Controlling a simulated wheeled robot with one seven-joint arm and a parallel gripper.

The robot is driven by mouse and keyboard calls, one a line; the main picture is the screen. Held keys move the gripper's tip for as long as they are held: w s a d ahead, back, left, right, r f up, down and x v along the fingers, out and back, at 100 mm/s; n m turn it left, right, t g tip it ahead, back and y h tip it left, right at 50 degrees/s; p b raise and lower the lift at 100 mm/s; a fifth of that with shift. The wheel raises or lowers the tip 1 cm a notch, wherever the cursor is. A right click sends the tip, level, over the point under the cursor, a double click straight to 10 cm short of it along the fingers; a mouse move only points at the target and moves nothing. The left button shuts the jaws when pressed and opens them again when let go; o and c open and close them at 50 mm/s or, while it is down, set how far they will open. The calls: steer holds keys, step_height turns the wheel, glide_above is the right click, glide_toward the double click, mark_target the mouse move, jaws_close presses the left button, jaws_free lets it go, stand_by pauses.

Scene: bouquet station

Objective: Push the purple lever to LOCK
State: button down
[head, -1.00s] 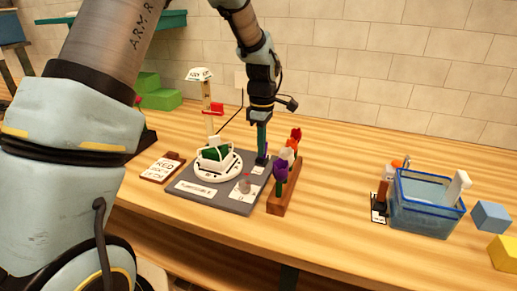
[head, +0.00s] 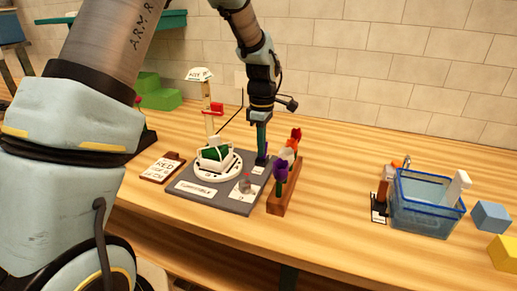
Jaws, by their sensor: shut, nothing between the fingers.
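My gripper (head: 262,150) points down at the right back part of the grey turntable board (head: 240,207), with its fingers shut and empty. A small purple piece (head: 267,157), which looks like the purple lever, shows right beside the fingertips and is mostly hidden by them. I cannot tell whether the fingers touch it. A white label (head: 257,170) lies just in front of it, its print too small to read. The white round turntable (head: 218,172) with a green block in a white holder sits left of my gripper.
A wooden rack (head: 283,200) with purple, white and red flowers stands close to the right of my gripper. A post with a red piece (head: 214,109) stands behind the turntable. A blue bin (head: 425,210) is at the right.

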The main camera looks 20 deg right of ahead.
steer(key=shift+w+d+r+p, duration=0.2)
steer(key=shift+w+r+p, duration=0.1)
steer(key=shift+r+p, duration=0.2)
stand_by(0.4)
steer(key=r+p, duration=0.2)
steer(key=r, duration=0.1)
steer(key=r+p, duration=0.2)
steer(key=shift+s+r, duration=0.2)
steer(key=shift+r, duration=0.2)
steer(key=shift+a, duration=0.1)
stand_by(0.4)
